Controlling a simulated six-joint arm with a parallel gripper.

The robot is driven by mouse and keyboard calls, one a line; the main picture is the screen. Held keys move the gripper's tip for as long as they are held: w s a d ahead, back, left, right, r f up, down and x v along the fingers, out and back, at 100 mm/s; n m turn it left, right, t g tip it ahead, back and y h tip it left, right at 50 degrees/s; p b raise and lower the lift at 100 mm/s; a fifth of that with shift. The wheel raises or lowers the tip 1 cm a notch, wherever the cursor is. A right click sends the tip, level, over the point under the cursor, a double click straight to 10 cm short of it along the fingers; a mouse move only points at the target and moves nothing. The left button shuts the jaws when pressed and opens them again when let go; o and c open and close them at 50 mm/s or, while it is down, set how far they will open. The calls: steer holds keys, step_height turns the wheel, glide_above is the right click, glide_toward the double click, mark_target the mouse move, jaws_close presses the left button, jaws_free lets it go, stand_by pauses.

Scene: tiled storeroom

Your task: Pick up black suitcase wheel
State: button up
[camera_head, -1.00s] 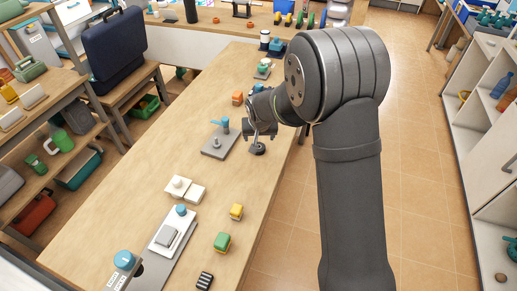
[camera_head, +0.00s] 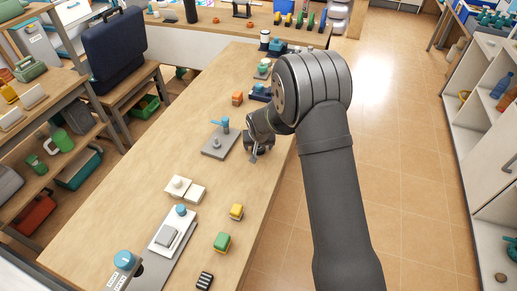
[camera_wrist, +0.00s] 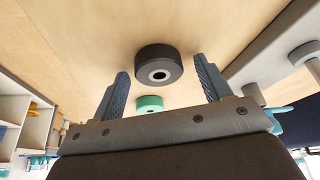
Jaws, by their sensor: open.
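The black suitcase wheel (camera_wrist: 146,60) is a short dark cylinder with a pale ring around its centre hole. In the wrist view it rests on the wooden table, between and a little beyond my fingertips. My gripper (camera_wrist: 161,71) is open, with one blue-grey finger on each side of the wheel and a visible gap to each. In the head view my gripper (camera_head: 255,156) is low over the table near its right edge, and it hides the wheel there.
A grey plate with a blue-handled fixture (camera_head: 220,142) stands close left of my gripper. An orange block (camera_head: 238,98) and a dark blue item (camera_head: 260,93) lie farther back. The table (camera_head: 150,150) is bare left of the fixture.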

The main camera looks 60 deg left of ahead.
steer(key=c, duration=1.1)
steer(key=shift+r, duration=0.15)
